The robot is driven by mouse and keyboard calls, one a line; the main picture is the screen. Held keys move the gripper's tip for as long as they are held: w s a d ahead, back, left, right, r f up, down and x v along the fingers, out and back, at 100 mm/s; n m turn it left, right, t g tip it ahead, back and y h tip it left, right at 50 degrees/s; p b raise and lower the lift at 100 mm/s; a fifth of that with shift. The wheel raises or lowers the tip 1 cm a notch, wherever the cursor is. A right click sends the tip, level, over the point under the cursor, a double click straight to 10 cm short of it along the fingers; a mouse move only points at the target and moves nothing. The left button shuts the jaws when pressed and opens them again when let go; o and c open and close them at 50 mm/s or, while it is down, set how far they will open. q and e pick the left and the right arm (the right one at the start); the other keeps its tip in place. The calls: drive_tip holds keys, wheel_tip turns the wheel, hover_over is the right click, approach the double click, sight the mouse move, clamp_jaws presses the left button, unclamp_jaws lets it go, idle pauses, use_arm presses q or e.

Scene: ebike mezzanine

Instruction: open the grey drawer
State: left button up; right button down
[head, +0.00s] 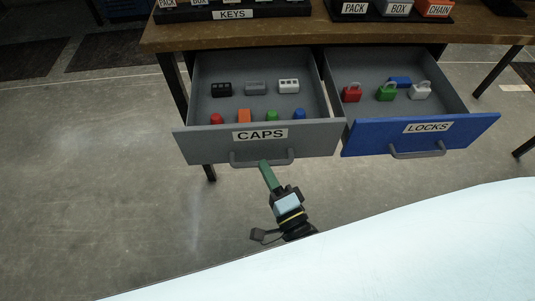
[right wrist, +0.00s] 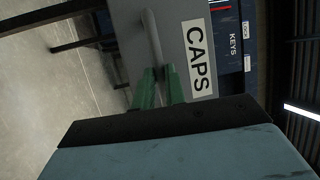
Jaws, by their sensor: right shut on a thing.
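The grey drawer (head: 226,144), labelled CAPS, is pulled out from under the wooden table. Inside it lie small dark, grey and white blocks and several coloured caps. Its grey bar handle (head: 283,160) is on the front face. My right gripper (head: 264,165), with green fingers, is at the handle's left-middle part and is shut on it. In the right wrist view the green fingers (right wrist: 158,88) are around the lower end of the handle (right wrist: 151,40), beside the CAPS label. My left gripper is not in view.
The blue drawer (head: 460,133), labelled LOCKS, is also pulled out on the right, with several coloured padlocks inside. The wooden table (head: 290,32) carries a KEYS tray (head: 232,13) and a labelled bin rack. A pale surface fills the lower right.

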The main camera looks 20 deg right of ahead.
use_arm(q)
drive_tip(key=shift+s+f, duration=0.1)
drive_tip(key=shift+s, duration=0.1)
use_arm(e)
drive_tip(key=shift+s, duration=0.3)
drive_tip(key=c, duration=1.5)
unclamp_jaws()
drive_tip(key=shift+o, duration=0.2)
